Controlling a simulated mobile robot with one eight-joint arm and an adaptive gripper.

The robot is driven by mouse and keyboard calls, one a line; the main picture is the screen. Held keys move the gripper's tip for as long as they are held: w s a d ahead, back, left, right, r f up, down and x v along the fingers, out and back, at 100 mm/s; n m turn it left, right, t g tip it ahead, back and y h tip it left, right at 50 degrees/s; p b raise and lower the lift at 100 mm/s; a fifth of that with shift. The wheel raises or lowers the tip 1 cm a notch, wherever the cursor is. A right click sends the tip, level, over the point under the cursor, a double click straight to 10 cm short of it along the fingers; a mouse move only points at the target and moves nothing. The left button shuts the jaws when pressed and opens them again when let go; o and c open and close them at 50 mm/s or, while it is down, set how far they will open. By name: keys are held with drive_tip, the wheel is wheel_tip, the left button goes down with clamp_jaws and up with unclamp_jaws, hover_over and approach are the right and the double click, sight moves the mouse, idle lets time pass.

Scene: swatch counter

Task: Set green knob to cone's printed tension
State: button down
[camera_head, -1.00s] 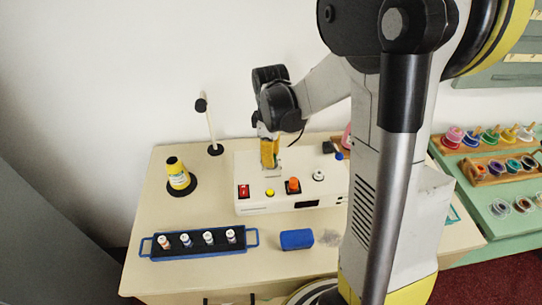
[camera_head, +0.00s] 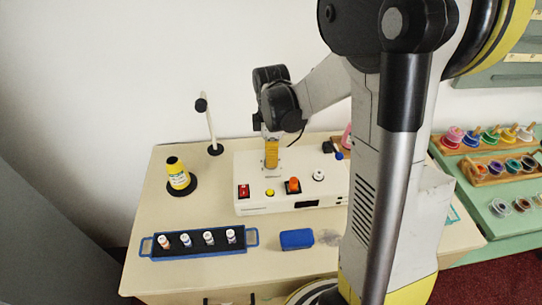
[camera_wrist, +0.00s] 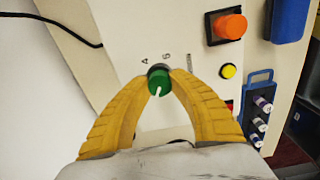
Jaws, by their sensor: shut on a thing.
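The green knob (camera_wrist: 158,84) sits on the top of the white machine and shows between my fingertips in the wrist view. Its white pointer line points down and slightly left in that view. My gripper (camera_wrist: 161,78) is shut on the knob, with a yellow finger on each side. In the head view my gripper (camera_head: 271,166) comes down on the white machine (camera_head: 250,205) and hides the knob. The yellow cone (camera_head: 175,168) stands on a black base left of the machine. Its label is too small to read.
The machine also carries a red switch (camera_head: 243,191), a yellow button (camera_head: 269,193), an orange knob (camera_head: 293,185) and a white knob (camera_head: 319,175). A blue tray (camera_head: 202,252) with several small spools and a blue block (camera_head: 297,239) lie in front. A thin post (camera_head: 210,130) stands behind.

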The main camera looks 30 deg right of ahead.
drive_tip(key=c, duration=1.1)
unclamp_jaws()
drive_tip(key=shift+r, duration=0.1)
wheel_tip(320, 180, up, 12)
drive_tip(key=shift+s, duration=0.15)
